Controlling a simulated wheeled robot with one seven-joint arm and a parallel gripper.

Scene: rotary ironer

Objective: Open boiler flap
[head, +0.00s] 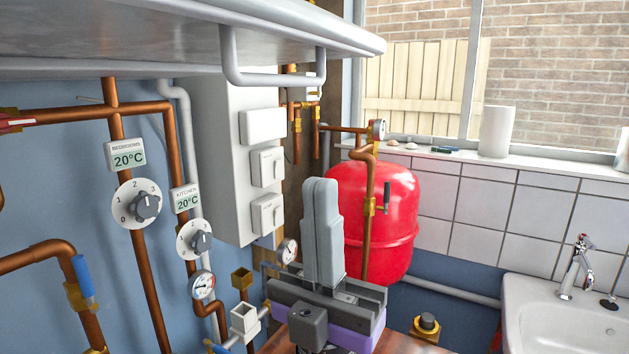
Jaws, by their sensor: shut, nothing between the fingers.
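A large pale grey-white panel (200,38) with a rounded edge spans the top left of the head view; it looks like the boiler flap or boiler underside, and I cannot tell which. A white U-shaped bar handle (275,82) is attached along its near right edge. The rest of the boiler is cut off by the frame. My gripper (320,188) is below and right of the handle, its grey fingers shut together and pointing up and away. It is empty and appears apart from the handle.
A white box with switches (216,150) and copper pipes with dials (146,206) line the left wall. A red tank (400,215) stands just behind my gripper, with a copper pipe and valve (370,205) before it. A sink (560,325) is at right.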

